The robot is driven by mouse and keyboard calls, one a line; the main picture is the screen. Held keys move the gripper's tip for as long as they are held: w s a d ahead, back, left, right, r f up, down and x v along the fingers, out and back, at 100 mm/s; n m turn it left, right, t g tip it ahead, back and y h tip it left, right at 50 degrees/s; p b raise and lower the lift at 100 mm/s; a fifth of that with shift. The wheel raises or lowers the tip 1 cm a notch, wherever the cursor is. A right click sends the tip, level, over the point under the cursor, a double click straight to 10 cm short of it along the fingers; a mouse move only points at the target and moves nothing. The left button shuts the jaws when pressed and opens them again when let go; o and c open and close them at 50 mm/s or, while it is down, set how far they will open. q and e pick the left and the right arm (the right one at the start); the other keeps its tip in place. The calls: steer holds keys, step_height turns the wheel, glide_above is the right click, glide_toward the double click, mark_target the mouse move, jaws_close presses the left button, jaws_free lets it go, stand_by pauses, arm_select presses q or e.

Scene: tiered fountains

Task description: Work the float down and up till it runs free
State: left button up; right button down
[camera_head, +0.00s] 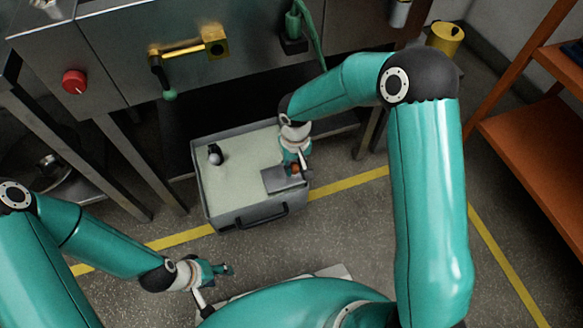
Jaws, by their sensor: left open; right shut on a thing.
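A grey tank (240,218) of pale liquid or with a pale inside stands below the steel counter. A small grey ball with a dark top (215,156), which looks like a float, sits at its left. My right gripper (294,168) is over the tank's right side, shut on a small orange-red part (295,170) beside a flat grey plate (279,180). The fingers partly hide this part, and I cannot tell whether it joins the ball. My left gripper (218,271) is open and empty, low in front of the tank, apart from it.
The steel counter above carries a brass tap (190,47) with a green-tipped lever, a red button (74,81) and a green hose (303,20). An orange shelf (535,135) stands right. A yellow line (349,184) crosses the floor. Floor left of the tank is partly clear.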

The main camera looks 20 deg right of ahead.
step_height(320, 180, up, 3)
steer(key=shift+r+p, duration=0.2)
steer(key=shift+p, duration=0.3)
arm_select(q)
steer(key=shift+r, duration=0.8)
arm_select(e)
steer(key=shift+w, duration=0.1)
steer(key=c, duration=1)
jaws_free()
steer(key=shift+o, duration=0.5)
steer(key=shift+f, duration=0.1)
step_height(320, 180, up, 12)
